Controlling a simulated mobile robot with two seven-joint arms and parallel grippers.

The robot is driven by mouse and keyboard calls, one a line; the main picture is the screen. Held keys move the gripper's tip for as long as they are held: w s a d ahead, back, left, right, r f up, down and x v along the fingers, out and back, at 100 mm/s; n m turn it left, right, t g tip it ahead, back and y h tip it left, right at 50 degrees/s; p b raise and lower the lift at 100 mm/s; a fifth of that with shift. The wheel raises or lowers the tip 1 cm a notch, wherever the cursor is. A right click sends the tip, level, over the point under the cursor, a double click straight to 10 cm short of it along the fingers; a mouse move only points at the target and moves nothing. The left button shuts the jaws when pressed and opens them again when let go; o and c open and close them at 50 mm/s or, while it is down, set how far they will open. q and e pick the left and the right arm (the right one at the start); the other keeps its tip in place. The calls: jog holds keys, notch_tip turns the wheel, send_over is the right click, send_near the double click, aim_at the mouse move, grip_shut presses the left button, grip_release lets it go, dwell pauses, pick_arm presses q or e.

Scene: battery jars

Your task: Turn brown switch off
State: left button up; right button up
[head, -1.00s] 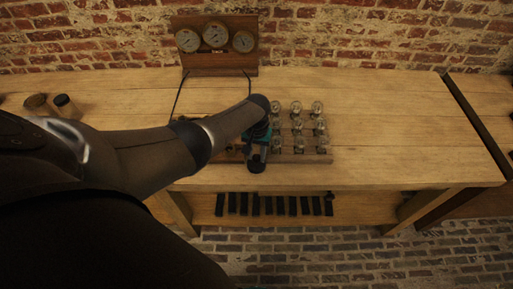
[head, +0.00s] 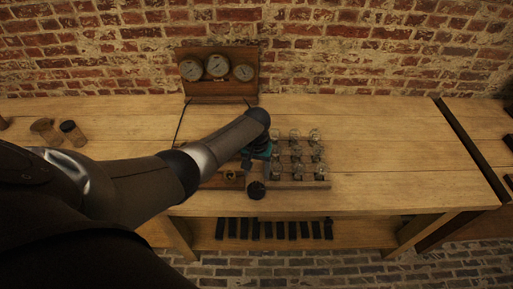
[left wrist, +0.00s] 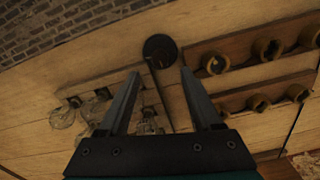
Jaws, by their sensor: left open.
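My left gripper (left wrist: 165,105) is open and empty in the left wrist view, pointing down over the workbench. In the head view it shows as a teal and dark shape (head: 257,152) beside the jars. A black round knob (left wrist: 160,48) on a thin dark rod lies beyond and between the fingertips, apart from them as far as I can see. The knob also shows near the bench's front edge in the head view (head: 256,190). Brown wooden boards with brass ring-like fittings (left wrist: 240,60) lie beside it. I cannot tell clearly which part is the brown switch.
Several glass jars (head: 295,158) stand in a wooden rack right of the gripper. A gauge board (head: 217,92) stands at the back. Small cylinders (head: 73,133) are at the left. Black strips (head: 267,230) sit on the lower shelf. The bench's right side is clear.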

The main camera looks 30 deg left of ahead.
aim_at(256, 183)
pick_arm(q)
notch_tip(256, 183, up, 9)
jog(key=p, duration=0.2)
dwell(0.6)
